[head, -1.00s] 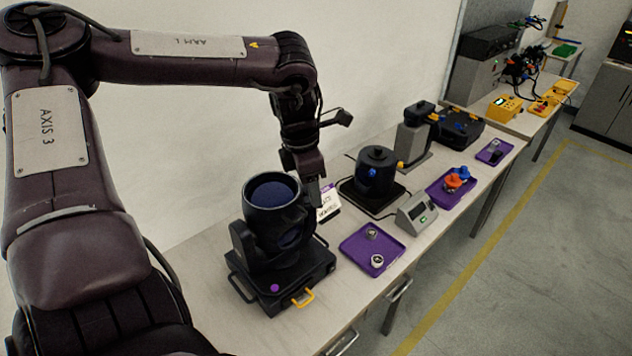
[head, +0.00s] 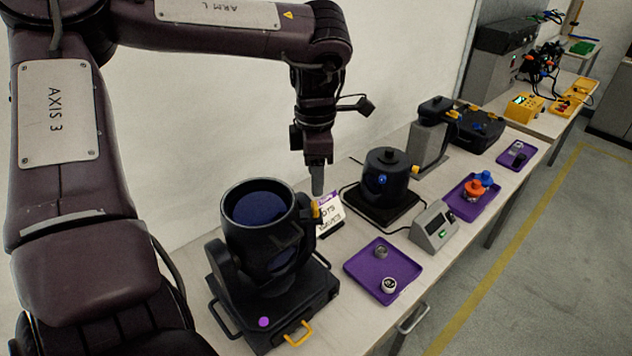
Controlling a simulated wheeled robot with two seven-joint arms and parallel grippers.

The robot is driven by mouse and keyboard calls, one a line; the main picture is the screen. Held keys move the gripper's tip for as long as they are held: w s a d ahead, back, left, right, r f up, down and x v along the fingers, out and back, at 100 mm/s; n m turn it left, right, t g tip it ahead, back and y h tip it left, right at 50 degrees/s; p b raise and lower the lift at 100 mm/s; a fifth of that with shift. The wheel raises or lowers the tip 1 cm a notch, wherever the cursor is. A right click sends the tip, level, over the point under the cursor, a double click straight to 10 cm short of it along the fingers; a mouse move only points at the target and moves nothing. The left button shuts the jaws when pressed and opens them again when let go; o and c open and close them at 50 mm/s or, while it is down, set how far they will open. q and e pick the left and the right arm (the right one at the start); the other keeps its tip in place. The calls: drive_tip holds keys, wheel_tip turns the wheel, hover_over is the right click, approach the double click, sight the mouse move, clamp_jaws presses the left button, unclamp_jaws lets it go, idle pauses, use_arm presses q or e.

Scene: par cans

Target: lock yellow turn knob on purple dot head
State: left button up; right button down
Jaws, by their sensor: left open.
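The purple dot head is a black moving-head lamp (head: 262,245) with a round lens facing up, at the front of the bench. Its purple dot (head: 264,322) is on the front of its base. The yellow turn knob (head: 316,210) shows as a small yellow piece at the right side of the lamp's yoke, partly hidden. My left gripper (head: 318,184) points down just above and behind the knob. It is open and holds nothing that I can see; whether it touches the knob is unclear. My right gripper is out of view.
A yellow handle (head: 298,333) sticks out of the lamp's base. A small sign (head: 329,215) stands right behind the knob. A purple tray (head: 362,270) with two small parts, a grey meter box (head: 433,227) and another black unit (head: 386,178) stand to the right.

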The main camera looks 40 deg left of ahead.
sight(315, 205)
use_arm(q)
drive_tip(key=f, duration=0.2)
drive_tip(key=f+p, duration=0.1)
drive_tip(key=f, duration=0.2)
drive_tip(key=shift+s+d+f+p, duration=0.1)
drive_tip(key=shift+s+f+p, duration=0.2)
drive_tip(key=shift+f+p, duration=0.05)
drive_tip(key=shift+w+f, duration=0.2)
drive_tip(key=shift+f, duration=0.35)
drive_tip(key=shift+c, duration=0.4)
drive_tip(key=shift+s+r, duration=0.1)
drive_tip(key=shift+c, duration=1.2)
drive_tip(key=c, duration=0.7)
